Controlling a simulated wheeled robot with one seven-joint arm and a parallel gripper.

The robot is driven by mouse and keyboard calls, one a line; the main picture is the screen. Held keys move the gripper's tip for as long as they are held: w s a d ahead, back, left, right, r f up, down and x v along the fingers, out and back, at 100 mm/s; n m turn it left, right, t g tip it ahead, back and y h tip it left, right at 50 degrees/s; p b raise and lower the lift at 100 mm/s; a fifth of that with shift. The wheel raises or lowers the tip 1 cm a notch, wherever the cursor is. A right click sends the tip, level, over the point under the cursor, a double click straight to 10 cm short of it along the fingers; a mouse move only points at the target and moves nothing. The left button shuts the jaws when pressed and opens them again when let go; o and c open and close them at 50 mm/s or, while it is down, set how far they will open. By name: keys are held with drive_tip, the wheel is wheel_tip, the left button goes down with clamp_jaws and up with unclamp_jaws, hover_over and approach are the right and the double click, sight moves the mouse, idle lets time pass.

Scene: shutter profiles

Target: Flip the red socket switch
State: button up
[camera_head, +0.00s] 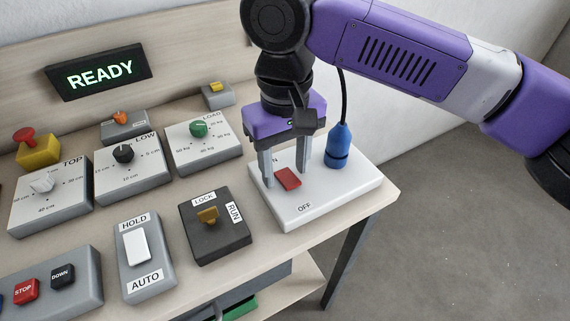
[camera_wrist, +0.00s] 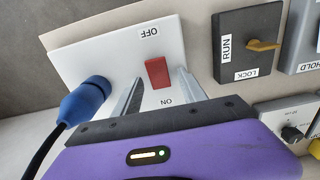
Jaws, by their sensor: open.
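The red switch (camera_head: 288,178) is a rocker on a white socket plate (camera_head: 330,207) at the right end of the bench. OFF is printed at its near side in the head view, and ON, partly hidden, at its far side. It also shows in the wrist view (camera_wrist: 158,73). My gripper (camera_head: 285,176) points down over the plate with its two fingers apart. The fingers stand on either side of the red switch, with nothing held between them. In the wrist view, the fingertips (camera_wrist: 160,80) flank the switch. I cannot tell whether they touch the plate.
A blue plug (camera_head: 338,147) with a black cable stands on the plate, close to the right finger. A dark LOCK/RUN box (camera_head: 220,248) and a grey HOLD/AUTO box (camera_head: 146,270) lie to the left. The LOAD dial box (camera_head: 190,148) is behind. A lit READY sign (camera_head: 98,74) is on the back panel.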

clamp_jaws()
drive_tip(key=shift+s+d+t+y, duration=0.2)
drive_tip(key=shift+s+t+y, duration=0.2)
drive_tip(key=shift+t+y, duration=0.55)
drive_tip(key=shift+d+t+y, duration=0.1)
drive_tip(key=shift+t+y, duration=0.15)
drive_tip(key=shift+t, duration=0.5)
unclamp_jaws()
drive_tip(key=shift+r, duration=0.1)
drive_tip(key=p+v, duration=0.1)
drive_tip(key=v, duration=0.6)
drive_tip(key=shift+s+r, duration=0.2)
drive_tip(key=shift+r, duration=0.15)
